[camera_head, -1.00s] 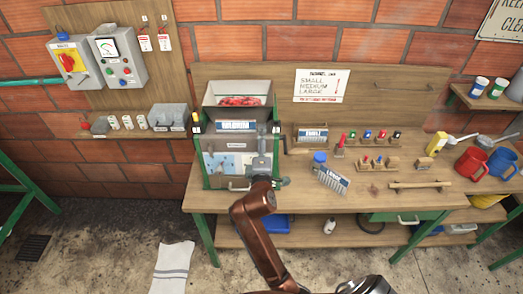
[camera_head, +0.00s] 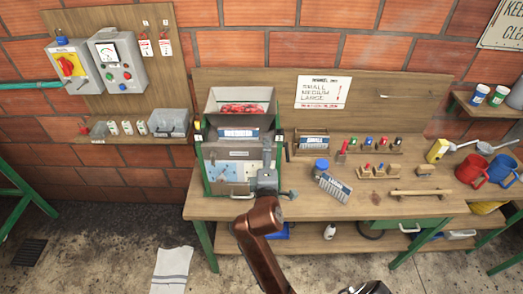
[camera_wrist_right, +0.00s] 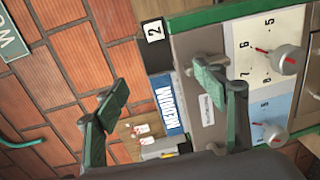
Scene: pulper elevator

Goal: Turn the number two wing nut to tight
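The pulper box (camera_head: 203,178) stands on the bench with a blue MEDIUM plate (camera_head: 238,135) across its front; the plate also shows in the wrist view (camera_wrist_right: 170,108). My left gripper is out of view.
Two grey dials (camera_wrist_right: 288,60) (camera_wrist_right: 271,133) sit on the box front close to a finger. A wooden bar (camera_head: 420,192) lies at the bench's front right.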

